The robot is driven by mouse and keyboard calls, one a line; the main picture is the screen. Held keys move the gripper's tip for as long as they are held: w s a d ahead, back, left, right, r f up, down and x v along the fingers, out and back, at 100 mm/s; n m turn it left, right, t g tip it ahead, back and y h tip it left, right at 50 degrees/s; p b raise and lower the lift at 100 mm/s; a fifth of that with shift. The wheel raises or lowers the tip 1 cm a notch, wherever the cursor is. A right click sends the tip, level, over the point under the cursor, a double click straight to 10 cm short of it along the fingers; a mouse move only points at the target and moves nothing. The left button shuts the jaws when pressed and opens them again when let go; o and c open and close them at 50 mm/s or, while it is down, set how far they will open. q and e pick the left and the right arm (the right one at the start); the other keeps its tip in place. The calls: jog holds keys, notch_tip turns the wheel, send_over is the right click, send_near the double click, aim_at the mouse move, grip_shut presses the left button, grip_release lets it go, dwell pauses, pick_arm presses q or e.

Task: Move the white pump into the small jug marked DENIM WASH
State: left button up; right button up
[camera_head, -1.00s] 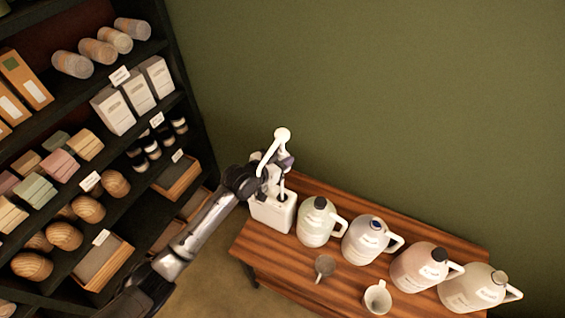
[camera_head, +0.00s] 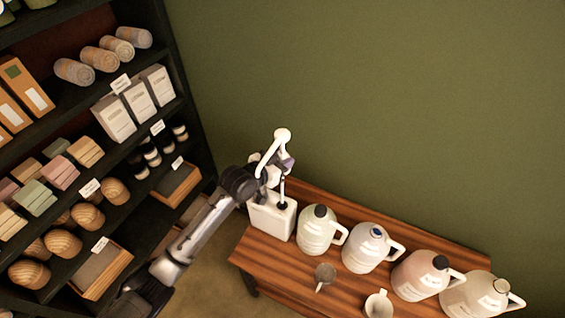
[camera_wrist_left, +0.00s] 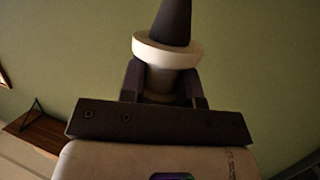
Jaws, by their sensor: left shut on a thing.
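The white pump (camera_head: 282,135) has a rounded head and a long spout, and shows above the left end of the wooden table. My left gripper (camera_head: 284,163) is shut on the pump below its head. In the left wrist view the gripper (camera_wrist_left: 165,85) has its fingers on both sides of the pump's neck, under a white collar (camera_wrist_left: 167,49). The pump's stem hangs over the white square container (camera_head: 271,219); I cannot tell whether its lower end is still inside. Several pale jugs (camera_head: 318,230) with handles stand to the right; their labels are too small to read.
A grey funnel-like item (camera_head: 325,274) and a small white cup (camera_head: 378,304) are on the front of the wooden table (camera_head: 280,265). A stocked dark shelf (camera_head: 185,95) stands at left, and a green wall (camera_head: 380,110) is behind.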

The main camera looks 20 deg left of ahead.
pick_arm(q)
jog(key=shift+r, duration=0.4)
jog(key=s+a+r, duration=0.1)
jog(key=s+a, duration=0.1)
jog(key=s, duration=2.3)
jog(key=shift+a, duration=0.4)
jog(key=shift+w, duration=0.1)
